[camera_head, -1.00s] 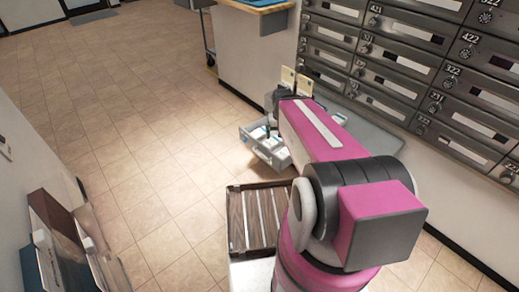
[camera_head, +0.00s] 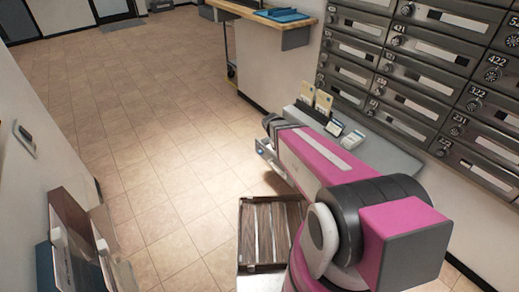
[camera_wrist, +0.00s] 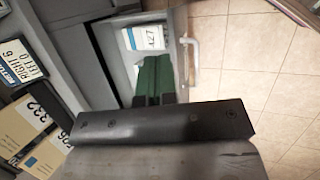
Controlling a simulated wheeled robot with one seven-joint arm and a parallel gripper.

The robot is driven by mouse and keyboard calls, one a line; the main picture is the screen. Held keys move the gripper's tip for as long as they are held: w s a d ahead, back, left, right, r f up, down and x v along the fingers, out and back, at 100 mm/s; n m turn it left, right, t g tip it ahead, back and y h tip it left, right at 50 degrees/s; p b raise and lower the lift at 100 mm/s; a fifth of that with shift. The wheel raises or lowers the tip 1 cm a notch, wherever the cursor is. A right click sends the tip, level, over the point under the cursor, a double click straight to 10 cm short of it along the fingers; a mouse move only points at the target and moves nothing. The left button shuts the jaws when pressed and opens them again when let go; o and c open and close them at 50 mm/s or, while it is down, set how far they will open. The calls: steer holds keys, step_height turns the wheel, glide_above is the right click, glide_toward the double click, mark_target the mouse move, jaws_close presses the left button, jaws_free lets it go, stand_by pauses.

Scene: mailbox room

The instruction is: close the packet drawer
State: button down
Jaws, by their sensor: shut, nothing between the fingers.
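The packet drawer (camera_wrist: 125,70) stands open in the wrist view, with a white and blue packet (camera_wrist: 148,37) inside. Its pale handle (camera_wrist: 190,52) is on the right side of its front panel. In the head view only the drawer's front edge (camera_head: 274,160) shows; my arm hides the rest. My gripper (camera_wrist: 154,58) is shut and empty, its green fingers together over the drawer, just left of the front panel. I cannot tell whether the fingers touch the panel.
A grey counter (camera_head: 385,152) carries upright envelopes (camera_head: 322,101) and small cards. Mailboxes (camera_head: 420,60) line the wall behind. A slatted brown crate (camera_head: 262,235) is low in front of me. A wall (camera_head: 30,190) stands at left; the tiled floor (camera_head: 150,130) between is clear.

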steer(key=w+a+f+n+t+h, duration=0.1)
steer(key=w+a+f+n+h, duration=0.3)
steer(key=w+a+f+n, duration=0.15)
steer(key=n+t+h, duration=0.6)
steer(key=n+t, duration=0.4)
steer(key=n, duration=0.3)
glide_toward(262, 145)
steer(key=x, duration=0.7)
steer(key=shift+w+d, duration=0.15)
steer(key=shift+w, duration=0.15)
steer(key=shift+w+d, duration=0.1)
steer(key=x, duration=2.1)
steer(key=shift+w+d+f, duration=0.1)
steer(key=shift+f, duration=0.15)
